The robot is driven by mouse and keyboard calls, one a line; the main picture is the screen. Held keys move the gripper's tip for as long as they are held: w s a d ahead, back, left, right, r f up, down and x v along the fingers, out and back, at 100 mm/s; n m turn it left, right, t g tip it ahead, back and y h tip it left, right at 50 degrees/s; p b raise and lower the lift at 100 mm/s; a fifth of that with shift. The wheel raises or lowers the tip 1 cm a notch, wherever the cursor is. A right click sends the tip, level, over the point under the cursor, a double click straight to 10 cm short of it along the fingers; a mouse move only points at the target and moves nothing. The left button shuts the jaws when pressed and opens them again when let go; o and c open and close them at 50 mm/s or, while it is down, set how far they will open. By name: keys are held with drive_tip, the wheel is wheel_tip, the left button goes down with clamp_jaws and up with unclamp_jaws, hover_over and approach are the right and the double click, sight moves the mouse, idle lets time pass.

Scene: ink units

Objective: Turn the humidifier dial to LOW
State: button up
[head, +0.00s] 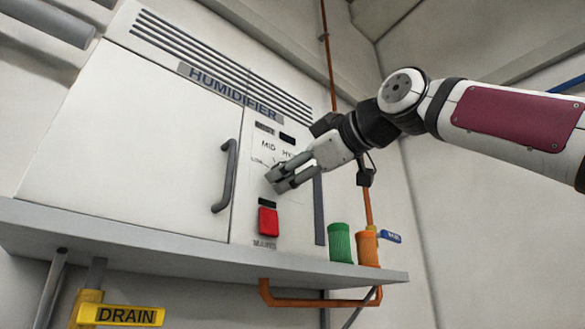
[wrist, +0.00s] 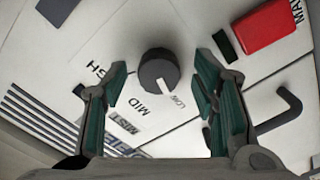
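The humidifier (head: 140,140) is a white cabinet with its name on a strip at the top. My gripper (wrist: 160,63) is open, one finger on each side of the dial, with a visible gap on both sides. In the head view my gripper (head: 277,182) is at the panel and hides the dial.
A red MAINS switch (head: 268,221) is below the dial, and a grey door handle (head: 225,176) is left of it. Green (head: 340,243) and orange (head: 367,248) cylinders stand on the shelf (head: 130,240) at right. A yellow DRAIN lever (head: 122,315) is below.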

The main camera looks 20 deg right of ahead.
drive_tip(key=v, duration=1.2)
idle(0.5)
drive_tip(key=w+a+f+m+g+h, duration=0.1)
drive_tip(key=a+f+m+g+h, duration=0.15)
drive_tip(key=f, duration=1.25)
drive_tip(key=w+a+f+m+g+h, duration=0.1)
drive_tip(key=a+f+m+g, duration=0.25)
drive_tip(key=f, duration=1.15)
drive_tip(key=s+d+f+m+g+h, duration=0.1)
drive_tip(key=s+f+m+g, duration=0.1)
drive_tip(key=f, duration=1.1)
drive_tip(key=s+d+f+m+g+h, duration=0.1)
drive_tip(key=s+f+m+g, duration=0.2)
drive_tip(key=f, duration=1)
drive_tip(key=s+m, duration=0.2)
drive_tip(key=shift+s+m+g, duration=0.25)
drive_tip(key=shift+m+g, duration=0.05)
drive_tip(key=shift+m, duration=0.1)
